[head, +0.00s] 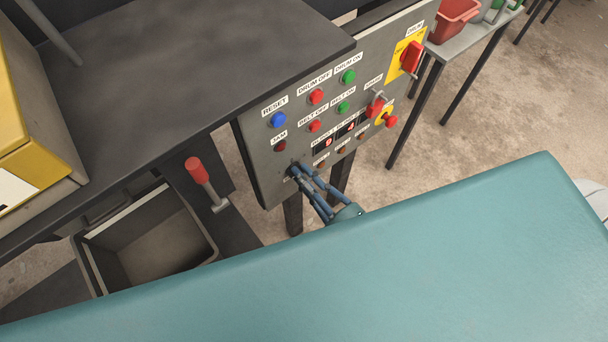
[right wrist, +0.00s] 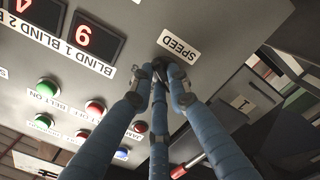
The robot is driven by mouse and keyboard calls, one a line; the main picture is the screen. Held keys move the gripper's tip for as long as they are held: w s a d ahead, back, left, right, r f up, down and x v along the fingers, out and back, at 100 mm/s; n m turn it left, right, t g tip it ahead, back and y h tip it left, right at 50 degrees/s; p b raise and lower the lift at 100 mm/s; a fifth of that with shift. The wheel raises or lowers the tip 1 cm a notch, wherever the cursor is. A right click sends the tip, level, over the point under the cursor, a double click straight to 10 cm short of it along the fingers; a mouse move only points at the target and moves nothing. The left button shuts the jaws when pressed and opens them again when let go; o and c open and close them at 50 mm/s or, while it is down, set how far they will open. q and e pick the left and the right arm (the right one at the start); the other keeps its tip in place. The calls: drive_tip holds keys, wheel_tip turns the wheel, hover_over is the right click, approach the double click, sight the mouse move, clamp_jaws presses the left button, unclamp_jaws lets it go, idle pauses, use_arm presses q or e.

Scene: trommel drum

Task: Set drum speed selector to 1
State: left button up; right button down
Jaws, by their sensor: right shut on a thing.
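The grey control panel (head: 262,165) stands at the front edge of the dark table. My right gripper (head: 297,171) is at the panel's lower left corner. In the right wrist view the blue fingers of my right gripper (right wrist: 161,72) close together against the panel, right beside the SPEED label (right wrist: 180,46). The fingers are shut on the speed selector, which they almost wholly hide. I cannot tell its setting. My left gripper is not in view.
The panel also carries a blue RESET button (head: 278,120), red and green buttons, red digit displays (right wrist: 95,38) and a red DRUM switch (head: 411,57) on yellow. A red-handled lever (head: 198,171) and a grey bin (head: 150,245) are left of the panel. My teal arm covers the foreground.

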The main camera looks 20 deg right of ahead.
drive_tip(key=c, duration=1.7)
unclamp_jaws()
drive_tip(key=shift+o, duration=0.2)
drive_tip(key=shift+s, duration=0.1)
drive_tip(key=v, duration=1.2)
drive_tip(key=s+d+f+m+g+h, duration=0.1)
drive_tip(key=d+f+m+g+h, duration=0.2)
drive_tip(key=f, duration=1.1)
drive_tip(key=s+f+m+g+h, duration=0.15)
drive_tip(key=f+m+g, duration=0.3)
drive_tip(key=f, duration=0.85)
drive_tip(key=s+d+f+m+g+h, duration=0.1)
drive_tip(key=s+d+f+m+g, duration=0.1)
drive_tip(key=s+f, duration=0.6)
drive_tip(key=s+d+f+m+g, duration=0.2)
drive_tip(key=s+f+m+g, duration=0.2)
drive_tip(key=s+f, duration=0.5)
drive_tip(key=shift+s+d+f+g+h, duration=0.3)
drive_tip(key=shift+f+g, duration=0.45)
drive_tip(key=shift+g, duration=0.5)
